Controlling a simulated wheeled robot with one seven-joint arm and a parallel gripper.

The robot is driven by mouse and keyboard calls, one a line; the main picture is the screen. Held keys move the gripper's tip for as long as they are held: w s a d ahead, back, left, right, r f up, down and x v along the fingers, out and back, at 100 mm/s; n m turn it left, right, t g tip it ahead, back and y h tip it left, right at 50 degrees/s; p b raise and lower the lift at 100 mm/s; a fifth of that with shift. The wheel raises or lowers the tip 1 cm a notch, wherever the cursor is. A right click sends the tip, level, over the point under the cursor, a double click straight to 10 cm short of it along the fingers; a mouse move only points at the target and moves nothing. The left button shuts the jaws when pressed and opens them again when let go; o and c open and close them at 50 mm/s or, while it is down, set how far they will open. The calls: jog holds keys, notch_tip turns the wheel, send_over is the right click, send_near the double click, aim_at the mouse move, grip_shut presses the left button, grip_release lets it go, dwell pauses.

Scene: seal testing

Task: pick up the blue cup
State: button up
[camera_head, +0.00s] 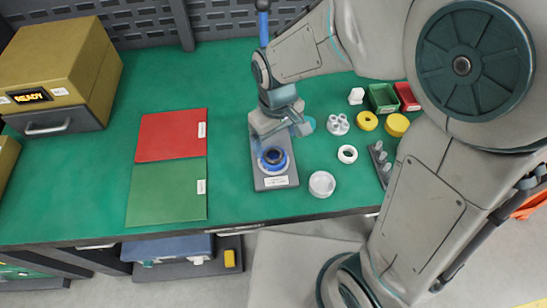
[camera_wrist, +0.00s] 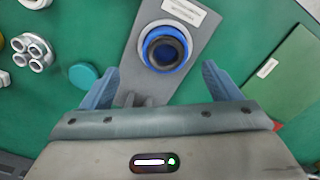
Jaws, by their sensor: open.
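The blue cup (camera_wrist: 165,47) stands on a grey labelled base plate (camera_wrist: 196,42), seen from above in the wrist view. It has a blue rim, a dark ring inside and a white ring around it. In the head view the blue cup (camera_head: 273,157) sits on the same plate (camera_head: 276,184), partly covered by my gripper. My gripper (camera_wrist: 165,84) is open and empty in the wrist view, its two blue-grey fingers apart, one on each side of the plate. In that view the cup lies just beyond the fingertips. In the head view my gripper (camera_head: 277,139) is above the plate; its height is hard to tell.
A red mat (camera_head: 165,136) and a green mat (camera_head: 160,192) lie left. A white round dish (camera_head: 322,184), white ring (camera_head: 347,154) and yellow rings (camera_head: 367,121) lie right. A teal disc (camera_wrist: 83,76) is near one finger. A yellow box (camera_head: 60,55) stands back left.

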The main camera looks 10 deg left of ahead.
aim_at(274, 154)
jog(key=shift+s+a+f, duration=0.15)
jog(key=shift+f, duration=1.35)
jog(key=shift+s+a+f, duration=0.1)
jog(key=shift+s+f, duration=0.05)
jog(key=shift+f, duration=1.35)
jog(key=c, duration=1.1)
